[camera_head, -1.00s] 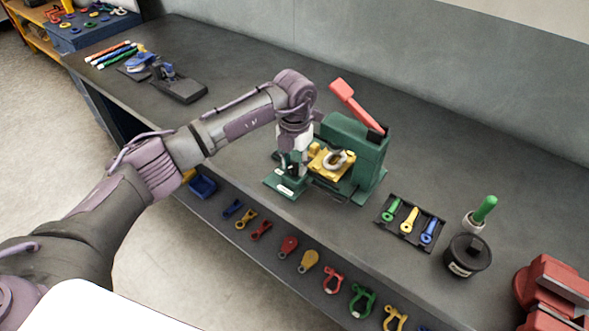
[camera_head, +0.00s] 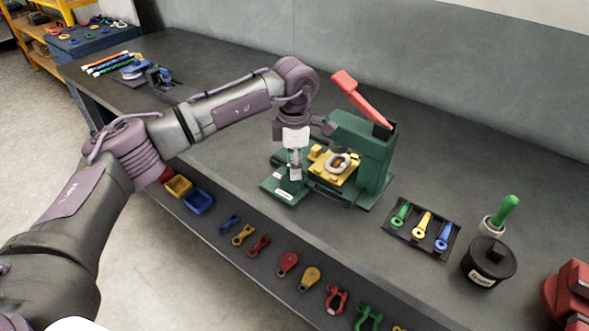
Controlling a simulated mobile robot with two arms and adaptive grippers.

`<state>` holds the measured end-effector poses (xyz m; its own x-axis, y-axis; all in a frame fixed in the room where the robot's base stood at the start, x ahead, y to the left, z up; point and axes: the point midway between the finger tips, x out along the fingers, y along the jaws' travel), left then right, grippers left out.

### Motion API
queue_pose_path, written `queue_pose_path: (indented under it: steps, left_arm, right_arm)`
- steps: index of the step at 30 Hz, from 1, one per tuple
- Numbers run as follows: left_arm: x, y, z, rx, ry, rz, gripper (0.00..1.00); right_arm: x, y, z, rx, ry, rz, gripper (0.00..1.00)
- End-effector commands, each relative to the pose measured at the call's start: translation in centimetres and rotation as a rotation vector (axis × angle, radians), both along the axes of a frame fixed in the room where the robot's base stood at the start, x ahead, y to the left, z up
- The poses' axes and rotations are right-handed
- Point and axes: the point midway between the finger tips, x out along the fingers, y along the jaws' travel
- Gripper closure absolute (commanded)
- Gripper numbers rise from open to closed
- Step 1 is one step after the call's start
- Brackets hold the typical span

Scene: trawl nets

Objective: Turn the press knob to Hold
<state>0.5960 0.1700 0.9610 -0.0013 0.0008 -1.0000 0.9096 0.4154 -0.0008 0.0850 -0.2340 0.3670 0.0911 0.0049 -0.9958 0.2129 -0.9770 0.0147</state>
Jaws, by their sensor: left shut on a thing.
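The green press (camera_head: 362,150) stands on the dark bench with its red lever (camera_head: 358,97) tilted up to the left. A yellow fixture (camera_head: 332,170) on it holds a pale metal shackle (camera_head: 341,163). The press's green front plate (camera_head: 283,191) carries a small white label. My left gripper (camera_head: 295,176) points down over this plate, shut on the press knob. The knob itself is mostly hidden by the fingers, and its setting cannot be read. My right gripper is out of view.
A black tray (camera_head: 418,245) with green, yellow and blue eye pieces lies right of the press. A black labelled pot (camera_head: 488,264) and a green-handled tool (camera_head: 505,211) stand beyond it. Shackles and links line the front ledge; bare bench lies behind the press.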

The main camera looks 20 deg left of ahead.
Motion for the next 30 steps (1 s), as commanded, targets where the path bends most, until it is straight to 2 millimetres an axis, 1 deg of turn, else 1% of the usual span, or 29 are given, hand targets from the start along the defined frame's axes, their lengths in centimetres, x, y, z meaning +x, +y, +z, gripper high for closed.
queue_pose_path:
  steps: [1,3,10,26,27,29,30]
  left_arm:
    - [0.11,0.04,-0.05,0.0,-0.004,-0.025,0.99]
    - [0.1,0.04,-0.03,0.0,-0.004,-0.061,0.99]
    - [0.1,0.0,0.11,-0.001,-0.005,-0.139,0.99]
    - [0.1,0.0,0.21,-0.001,-0.005,-0.164,0.99]
    - [0.1,0.0,0.21,-0.001,-0.005,-0.164,0.62]
    - [0.1,0.0,0.2,-0.001,-0.005,-0.164,0.52]
    - [0.09,0.01,0.18,-0.001,-0.005,-0.164,0.46]
  right_arm:
    - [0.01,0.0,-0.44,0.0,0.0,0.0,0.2]
    - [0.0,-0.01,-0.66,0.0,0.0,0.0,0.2]
    - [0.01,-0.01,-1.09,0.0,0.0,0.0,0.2]
    - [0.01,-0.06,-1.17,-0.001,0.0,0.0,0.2]
    - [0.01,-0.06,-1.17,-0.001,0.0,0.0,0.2]
    - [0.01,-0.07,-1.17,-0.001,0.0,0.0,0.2]
    - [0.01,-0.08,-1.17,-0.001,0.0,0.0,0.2]
